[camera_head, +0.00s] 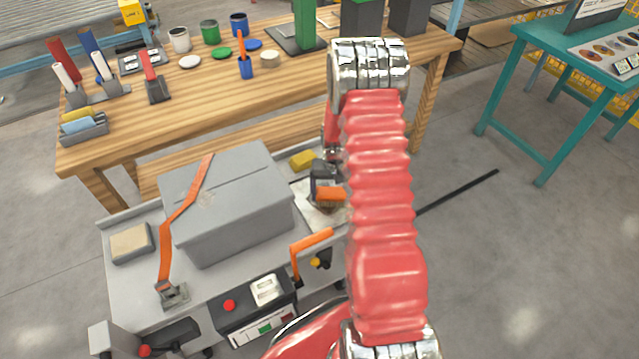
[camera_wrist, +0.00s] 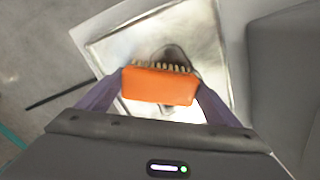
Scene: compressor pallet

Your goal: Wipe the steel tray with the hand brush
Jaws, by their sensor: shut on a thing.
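The hand brush (camera_wrist: 160,86) has an orange back and pale bristles. My gripper (camera_wrist: 160,92) is shut on it, one finger at each end of the orange back, in the wrist view. In the head view the brush (camera_head: 329,194) shows as an orange bar under my gripper (camera_head: 326,186), partly hidden by my arm. The steel tray (camera_wrist: 208,45) is a shiny square plate below the brush, with a dark smudge near its middle. In the head view only part of the tray (camera_head: 308,207) shows. I cannot tell whether the bristles touch it.
A grey box (camera_head: 230,205) with an orange strap stands left of the tray. A yellow sponge (camera_head: 302,159) lies behind the tray. An orange handle (camera_head: 312,243) stands at the front. A wooden workbench (camera_head: 300,85) with cans and tools is behind.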

